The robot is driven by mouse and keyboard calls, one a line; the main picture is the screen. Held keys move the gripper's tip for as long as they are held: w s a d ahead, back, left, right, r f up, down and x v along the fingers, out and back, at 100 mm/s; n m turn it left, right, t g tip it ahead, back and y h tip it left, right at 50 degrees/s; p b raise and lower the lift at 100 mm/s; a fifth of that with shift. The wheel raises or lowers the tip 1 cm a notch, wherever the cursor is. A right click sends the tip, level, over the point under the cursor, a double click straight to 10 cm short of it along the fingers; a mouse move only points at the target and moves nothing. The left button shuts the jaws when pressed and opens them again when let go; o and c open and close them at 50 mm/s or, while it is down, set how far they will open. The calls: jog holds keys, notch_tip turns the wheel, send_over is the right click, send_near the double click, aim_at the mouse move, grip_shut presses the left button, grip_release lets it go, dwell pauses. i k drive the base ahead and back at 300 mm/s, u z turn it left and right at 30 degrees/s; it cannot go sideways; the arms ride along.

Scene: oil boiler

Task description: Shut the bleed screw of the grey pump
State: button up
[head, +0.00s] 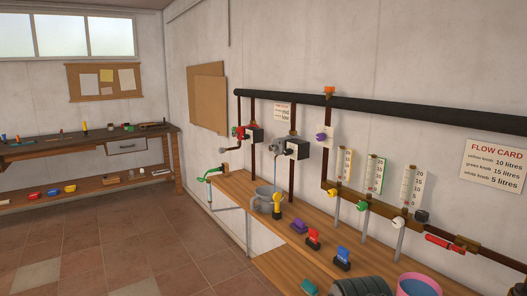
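The grey pump (289,148) is mounted on a dark pipe on the wall, above the wooden bench. It has a grey body on the left and a black box on its right. Its bleed screw is too small to make out. A thin pale blue stream (275,174) runs down from below the pump towards a grey jug (264,199) on the bench. My gripper is not in view.
A red pump (245,133) hangs left of the grey one; a purple knob (320,137) is to its right. The bench (294,238) carries a yellow-topped tool (277,205), small coloured items, a dark ribbed thing (361,287) and a pink-rimmed tub (418,284). Floor at left is clear.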

aim_at(272, 147)
jog(key=u, duration=0.15)
jog(key=i, duration=2.15)
jog(key=u, duration=0.7)
